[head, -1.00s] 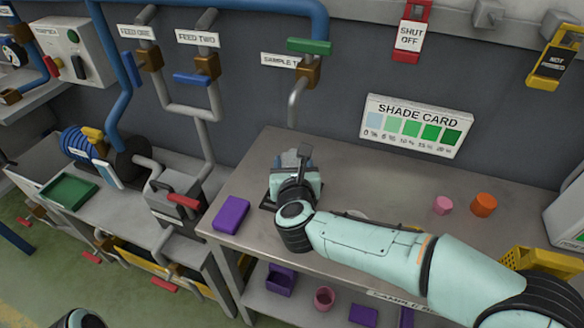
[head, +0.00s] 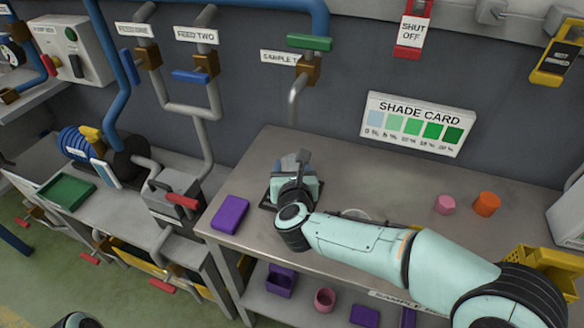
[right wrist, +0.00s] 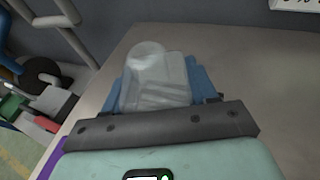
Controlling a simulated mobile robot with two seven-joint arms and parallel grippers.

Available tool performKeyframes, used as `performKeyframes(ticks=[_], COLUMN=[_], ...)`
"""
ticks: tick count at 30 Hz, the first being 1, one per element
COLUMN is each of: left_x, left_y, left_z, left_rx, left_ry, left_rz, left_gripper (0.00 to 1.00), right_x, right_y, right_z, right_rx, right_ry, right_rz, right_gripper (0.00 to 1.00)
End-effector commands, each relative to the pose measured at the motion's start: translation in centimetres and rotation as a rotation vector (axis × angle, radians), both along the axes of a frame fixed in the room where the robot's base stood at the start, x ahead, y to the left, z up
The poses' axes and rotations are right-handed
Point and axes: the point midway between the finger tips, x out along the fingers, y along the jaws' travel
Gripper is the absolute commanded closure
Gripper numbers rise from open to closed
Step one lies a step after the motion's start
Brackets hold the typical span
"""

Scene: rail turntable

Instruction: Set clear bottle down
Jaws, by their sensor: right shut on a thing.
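The clear bottle (right wrist: 155,82) shows in the right wrist view as a pale, see-through body with a round end, between the blue finger pads of my right gripper (right wrist: 162,92). In the head view my right gripper (head: 292,178) is above the left part of the grey metal bench (head: 385,185), below the sample tap outlet. It is shut on the bottle, which is mostly hidden there by the gripper. I cannot tell whether the bottle's base touches the bench. A dark flat edge (head: 266,204) shows under the gripper. My left gripper is out of view.
A purple block (head: 230,213) lies left of the gripper. A pink cup (head: 445,204) and an orange cup (head: 487,204) stand at the right. The sample pipe (head: 294,104) hangs behind the gripper. A yellow crate (head: 545,262) is at the right edge. The bench's middle back is clear.

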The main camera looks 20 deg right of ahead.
Motion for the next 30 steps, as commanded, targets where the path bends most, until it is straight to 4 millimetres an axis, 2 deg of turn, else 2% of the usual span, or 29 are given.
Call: performKeyframes(ticks=[1,3,12,16,30], left_x=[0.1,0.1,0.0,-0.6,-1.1], left_y=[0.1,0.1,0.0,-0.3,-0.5], left_z=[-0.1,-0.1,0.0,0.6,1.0], left_rx=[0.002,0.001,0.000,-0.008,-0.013], left_ry=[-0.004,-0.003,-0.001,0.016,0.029], left_rz=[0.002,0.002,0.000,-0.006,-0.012], left_gripper=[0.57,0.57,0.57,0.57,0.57], right_x=[0.0,0.0,0.0,-0.2,-9.1], right_y=[0.0,0.0,0.0,0.0,1.9], right_z=[-0.1,0.0,0.0,0.5,3.2], right_rx=[0.000,0.000,0.000,0.001,0.001], right_ry=[0.000,0.000,0.000,-0.001,-0.002], right_rz=[0.000,0.000,0.000,0.000,0.002], right_gripper=[0.40,0.17,0.17,0.17,0.17])
